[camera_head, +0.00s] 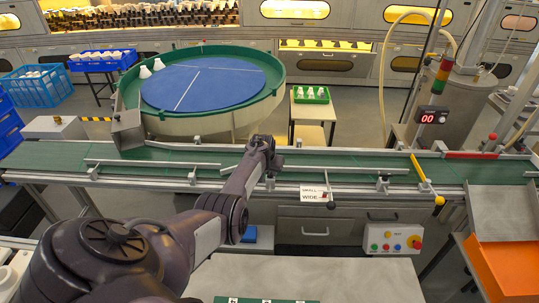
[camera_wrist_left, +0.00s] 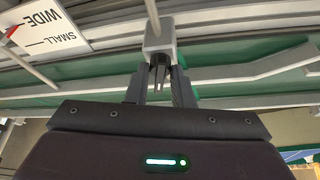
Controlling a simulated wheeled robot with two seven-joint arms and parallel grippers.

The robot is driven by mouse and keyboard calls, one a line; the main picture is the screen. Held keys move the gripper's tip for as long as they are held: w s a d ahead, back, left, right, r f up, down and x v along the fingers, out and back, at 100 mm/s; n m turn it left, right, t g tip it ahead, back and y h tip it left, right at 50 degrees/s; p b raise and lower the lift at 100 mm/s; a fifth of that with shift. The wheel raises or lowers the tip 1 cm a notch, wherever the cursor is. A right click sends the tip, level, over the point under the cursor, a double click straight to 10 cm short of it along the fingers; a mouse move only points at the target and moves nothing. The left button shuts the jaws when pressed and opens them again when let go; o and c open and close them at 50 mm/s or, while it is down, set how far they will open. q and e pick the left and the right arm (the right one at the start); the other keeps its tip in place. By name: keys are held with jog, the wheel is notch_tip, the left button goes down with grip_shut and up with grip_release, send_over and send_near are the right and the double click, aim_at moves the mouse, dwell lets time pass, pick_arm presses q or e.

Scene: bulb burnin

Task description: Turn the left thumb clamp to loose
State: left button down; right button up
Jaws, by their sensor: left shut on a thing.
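The left thumb clamp shows in the left wrist view as a small dark piece (camera_wrist_left: 160,68) under a grey block (camera_wrist_left: 159,38) on a rod. My left gripper (camera_wrist_left: 160,88) has its two fingers on either side of it and is shut on it. In the head view my left gripper (camera_head: 268,166) is at the front rail of the conveyor, left of the SMALL/WIDE sign (camera_head: 314,193); the wrist hides most of the clamp there. I cannot tell from these views how far the clamp is turned. My right gripper is not in view.
The green conveyor (camera_head: 335,163) with its guide rail (camera_head: 150,164) runs across the scene. Behind it stands a round blue turntable (camera_head: 225,85) with two white bulbs. Another clamp (camera_head: 383,183) is on the rail to the right. A button panel (camera_head: 393,239) is below.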

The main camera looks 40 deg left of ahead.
pick_arm(q)
jog(key=shift+w+r+n+g+y, duration=0.1)
jog(key=shift+n+g+y, duration=0.3)
jog(key=shift+n, duration=1.1)
jog(key=c, duration=1.3)
grip_release()
jog(key=shift+d, duration=0.1)
jog(key=shift+r, duration=0.3)
jog(key=shift+p+v, duration=0.7)
jog(key=shift+v, duration=2.85)
jog(key=shift+d+f, duration=0.1)
jog(key=shift+d, duration=0.1)
